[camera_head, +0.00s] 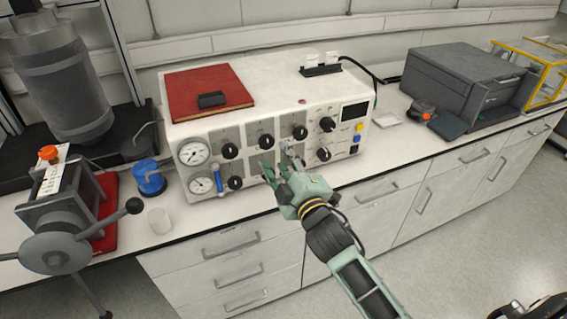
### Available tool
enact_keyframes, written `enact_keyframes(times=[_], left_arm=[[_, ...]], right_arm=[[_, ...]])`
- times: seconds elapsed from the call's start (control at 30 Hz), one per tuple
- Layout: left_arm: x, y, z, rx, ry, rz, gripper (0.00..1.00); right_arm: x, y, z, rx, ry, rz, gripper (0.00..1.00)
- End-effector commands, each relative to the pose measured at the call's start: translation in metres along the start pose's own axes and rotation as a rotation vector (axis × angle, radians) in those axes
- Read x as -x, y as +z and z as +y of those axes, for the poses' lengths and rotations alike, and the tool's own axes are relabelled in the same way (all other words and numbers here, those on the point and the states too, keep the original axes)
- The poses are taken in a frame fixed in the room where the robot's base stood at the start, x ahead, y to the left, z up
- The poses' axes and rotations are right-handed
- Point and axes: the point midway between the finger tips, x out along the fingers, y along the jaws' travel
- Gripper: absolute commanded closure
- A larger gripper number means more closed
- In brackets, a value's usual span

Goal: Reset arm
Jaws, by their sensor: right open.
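My right arm (350,262) reaches up from the bottom right to the front of a white control unit (295,92) on the bench. My right gripper (278,164) is open, its fingers pointing at the lower middle of the front panel, near the black knobs. One finger is pale green and the other side looks grey. I cannot tell whether the fingertips touch the panel, and the gripper hides part of it. My left gripper is not in view.
A red book (208,84) lies on the unit. A dark grey box (455,78) stands at right. Drawers (232,245) lie below the bench edge.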

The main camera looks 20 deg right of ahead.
Motion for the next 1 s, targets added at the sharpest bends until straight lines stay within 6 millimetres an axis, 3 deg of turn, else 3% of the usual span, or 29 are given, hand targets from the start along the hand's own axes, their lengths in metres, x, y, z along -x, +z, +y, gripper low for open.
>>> enact_keyframes(times=[0.2, 0.63, 0.73, 0.87, 1.0], left_arm=[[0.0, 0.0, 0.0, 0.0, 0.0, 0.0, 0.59], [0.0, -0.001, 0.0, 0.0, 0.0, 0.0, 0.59], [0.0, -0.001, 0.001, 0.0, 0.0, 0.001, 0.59], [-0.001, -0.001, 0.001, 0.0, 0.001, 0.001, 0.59], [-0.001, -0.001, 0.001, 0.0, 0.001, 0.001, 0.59]], right_arm=[[0.017, 0.0, 0.0, 0.0, 0.0, 0.0, 0.6], [0.017, 0.0, 0.0, 0.0, 0.0, 0.0, 0.6], [0.016, 0.005, -0.009, -0.008, -0.017, -0.01, 0.6], [0.014, 0.032, -0.055, -0.055, -0.098, -0.059, 0.6], [0.025, 0.082, -0.143, -0.149, -0.246, -0.161, 0.6]])
